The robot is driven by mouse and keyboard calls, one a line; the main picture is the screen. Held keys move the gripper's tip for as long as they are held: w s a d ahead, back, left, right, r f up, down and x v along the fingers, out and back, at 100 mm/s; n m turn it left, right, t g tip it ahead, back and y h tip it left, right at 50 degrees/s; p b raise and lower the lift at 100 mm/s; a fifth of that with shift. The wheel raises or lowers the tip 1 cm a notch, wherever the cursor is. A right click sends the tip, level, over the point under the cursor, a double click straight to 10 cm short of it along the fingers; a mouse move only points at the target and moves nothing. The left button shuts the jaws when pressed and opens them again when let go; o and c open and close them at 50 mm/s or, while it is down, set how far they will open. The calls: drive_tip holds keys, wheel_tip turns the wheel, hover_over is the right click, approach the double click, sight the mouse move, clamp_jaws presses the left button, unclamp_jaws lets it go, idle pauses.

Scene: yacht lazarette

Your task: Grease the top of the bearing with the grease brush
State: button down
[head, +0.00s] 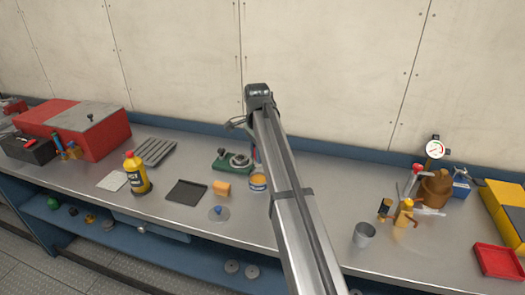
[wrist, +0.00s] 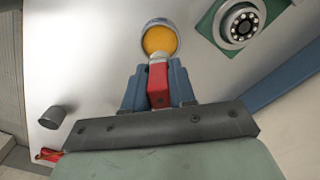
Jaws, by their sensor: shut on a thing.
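My gripper (wrist: 158,92) has blue fingers shut on the red handle of the grease brush (wrist: 158,80), with its pale end pointing at the grease tin. The tin (wrist: 160,38) is round with orange-yellow grease; it also shows in the head view (head: 258,184), just left of my arm. The brush's tip overlaps the tin's near rim in the wrist view; I cannot tell whether it touches the grease. The bearing (wrist: 240,22) is a metal ring with dark balls on a green mount, right of the tin. In the head view the bearing (head: 239,160) is behind the tin.
An orange sponge (head: 221,188), a dark tray (head: 187,192) and a yellow bottle (head: 137,173) stand left of the tin. A grey cup (head: 363,234) and brown jug (head: 434,188) are right of my arm. A wall (head: 330,70) backs the bench.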

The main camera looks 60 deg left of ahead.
sight(258, 166)
drive_tip(key=shift+f, duration=2.75)
drive_tip(key=shift+f, duration=0.6)
drive_tip(key=shift+r, duration=0.15)
drive_tip(key=shift+r, duration=3.4)
